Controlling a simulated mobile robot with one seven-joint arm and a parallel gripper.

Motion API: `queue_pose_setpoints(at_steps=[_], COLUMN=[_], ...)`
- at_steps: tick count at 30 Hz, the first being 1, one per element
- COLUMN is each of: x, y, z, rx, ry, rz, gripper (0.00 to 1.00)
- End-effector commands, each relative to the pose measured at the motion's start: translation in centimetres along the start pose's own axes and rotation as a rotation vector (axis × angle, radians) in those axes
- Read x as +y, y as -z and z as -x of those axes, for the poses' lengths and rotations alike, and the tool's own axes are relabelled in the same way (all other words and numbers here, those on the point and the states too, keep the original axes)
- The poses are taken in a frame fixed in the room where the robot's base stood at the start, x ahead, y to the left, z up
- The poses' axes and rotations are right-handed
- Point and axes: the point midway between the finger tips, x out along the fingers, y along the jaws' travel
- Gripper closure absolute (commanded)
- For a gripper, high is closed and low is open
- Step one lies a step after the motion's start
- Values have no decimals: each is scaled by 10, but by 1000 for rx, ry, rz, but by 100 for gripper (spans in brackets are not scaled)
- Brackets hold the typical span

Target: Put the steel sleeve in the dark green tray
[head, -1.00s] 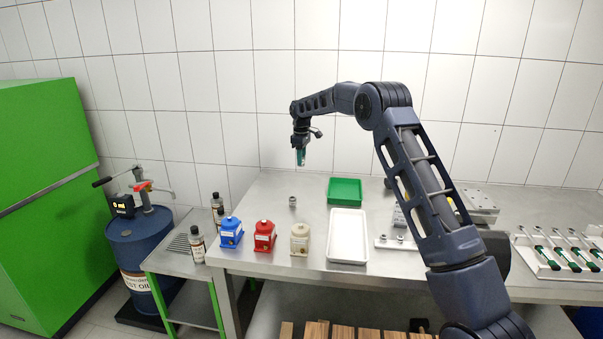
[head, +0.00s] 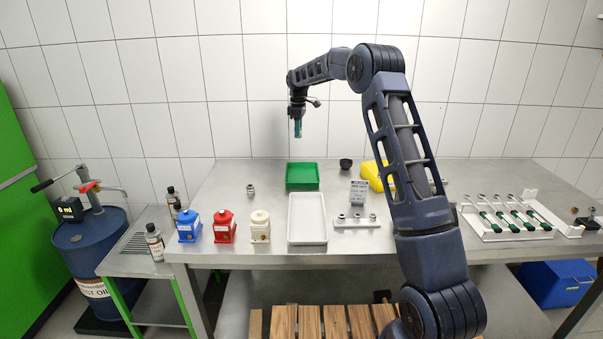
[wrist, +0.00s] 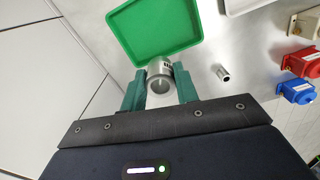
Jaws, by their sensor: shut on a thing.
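My gripper (head: 298,133) hangs in the air, pointing down, and in the head view it appears above the back of the green tray (head: 302,183). In the wrist view its two green fingers (wrist: 160,84) are shut on a short, hollow steel sleeve (wrist: 160,74). The sleeve's round open end faces the camera, and its far end overlaps the near edge of the tray (wrist: 150,28) in the picture. The tray's visible floor is empty. The sleeve is too small to make out in the head view.
A small steel fitting (head: 250,189) stands on the bench left of the tray. A white tray (head: 307,230) lies in front. Blue (head: 190,229), red (head: 224,229) and beige (head: 260,228) units stand front left. A black cup (head: 345,164) and yellow bin (head: 372,174) are right.

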Motion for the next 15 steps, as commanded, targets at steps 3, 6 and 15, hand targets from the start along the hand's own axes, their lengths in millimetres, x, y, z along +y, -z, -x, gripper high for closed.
queue_pose_setpoints(at_steps=[3, 6, 15], x=[4, 5, 4], y=[-15, -19, -19], z=[1, -6, -66], rx=[0, -1, -2], ry=[-1, 1, 3], rz=[0, 1, 2], gripper=[98, 98, 98])
